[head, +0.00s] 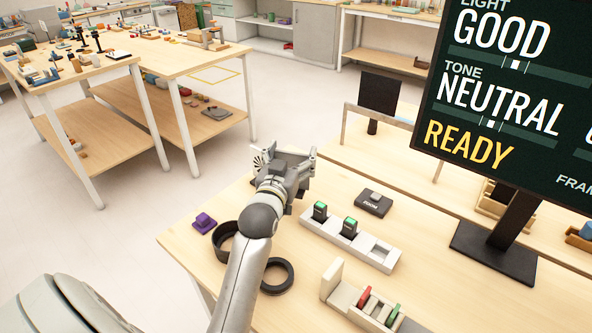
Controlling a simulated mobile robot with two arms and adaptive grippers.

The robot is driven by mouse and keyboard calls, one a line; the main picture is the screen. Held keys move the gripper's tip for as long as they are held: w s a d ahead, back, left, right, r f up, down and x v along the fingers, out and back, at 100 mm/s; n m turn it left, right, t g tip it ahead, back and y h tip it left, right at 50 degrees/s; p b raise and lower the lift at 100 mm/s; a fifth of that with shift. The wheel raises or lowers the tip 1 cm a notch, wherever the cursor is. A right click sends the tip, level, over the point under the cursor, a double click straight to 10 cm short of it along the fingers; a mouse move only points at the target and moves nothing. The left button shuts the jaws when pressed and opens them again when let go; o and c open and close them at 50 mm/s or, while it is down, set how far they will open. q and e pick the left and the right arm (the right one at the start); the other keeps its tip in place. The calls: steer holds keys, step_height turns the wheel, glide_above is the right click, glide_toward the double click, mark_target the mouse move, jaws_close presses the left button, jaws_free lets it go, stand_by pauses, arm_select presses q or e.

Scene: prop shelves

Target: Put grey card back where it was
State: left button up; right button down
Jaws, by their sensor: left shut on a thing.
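My left gripper (291,166) is shut above the far left edge of the near table (205,258). It holds a light grey thing, apparently the grey card (259,161); a dark-and-white radial pattern shows at its left side. The gripper hides most of it. A pale rack (345,297) at the near edge holds upright red (364,298) and green (392,314) pieces; I cannot tell whether the card belongs there. My right gripper is not in view.
A white tray (375,268) holds two green-topped dark blocks; its right slot is empty. A monitor (505,95) reading READY and a dark panel (379,92) stand behind.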

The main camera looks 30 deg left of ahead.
arm_select(q)
steer(key=shift+w+f, duration=0.85)
steer(key=shift+f, duration=0.1)
step_height(320, 180, down, 3)
steer(key=shift+w+f, duration=0.1)
steer(key=shift+w, duration=0.05)
steer(key=shift+f, duration=0.1)
steer(key=shift+f, duration=0.15)
steer(key=o, duration=1.3)
